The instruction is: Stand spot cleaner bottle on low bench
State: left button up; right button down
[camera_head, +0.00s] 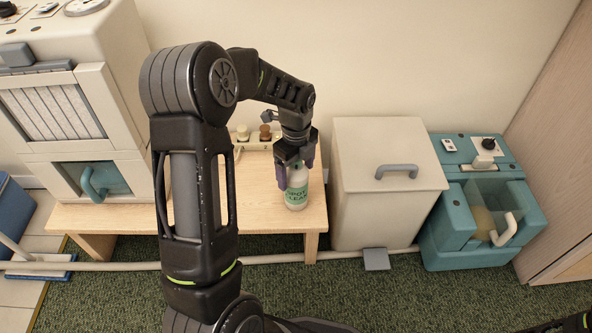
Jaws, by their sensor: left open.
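The spot cleaner bottle (297,197), pale with a green label, is upright at the right end of the low wooden bench (262,211). Its base appears to rest on the bench top. My left gripper (297,181) points down over the bottle, with its open fingers on either side of the bottle's upper part. The bottle's top is partly hidden by the gripper. A small part of my right arm (572,324) shows at the bottom right corner; its gripper is out of view.
A beige machine (115,125) stands on the bench's left. A power strip with plugs (262,140) lies behind the gripper. A lidded bin (385,200) and a teal machine (450,225) stand to the right. A pipe (130,266) runs along the carpet in front.

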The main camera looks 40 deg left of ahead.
pick_arm(q)
notch_tip(320, 180, up, 12)
jog(key=p, duration=0.4)
jog(key=shift+r, duration=0.1)
dwell(0.6)
jog(key=s+d+f+n+h, duration=0.1)
jog(key=s+d+f+n, duration=0.1)
jog(key=d+f+n, duration=0.55)
jog(key=s+d+f+n+h, duration=0.2)
jog(key=s+d+f, duration=0.1)
jog(key=d+f, duration=0.8)
jog(key=s+d+f+n, duration=0.4)
jog(key=s+d+n, duration=0.1)
jog(key=s+n, duration=0.1)
jog(key=s+d+f+n+t, duration=0.1)
jog(key=s+d+f+n, duration=0.3)
jog(key=s, duration=0.4)
jog(key=shift+d+f+n+h, duration=0.4)
jog(key=shift+f+n, duration=0.1)
jog(key=shift+n, duration=0.55)
jog(key=shift+c, duration=0.4)
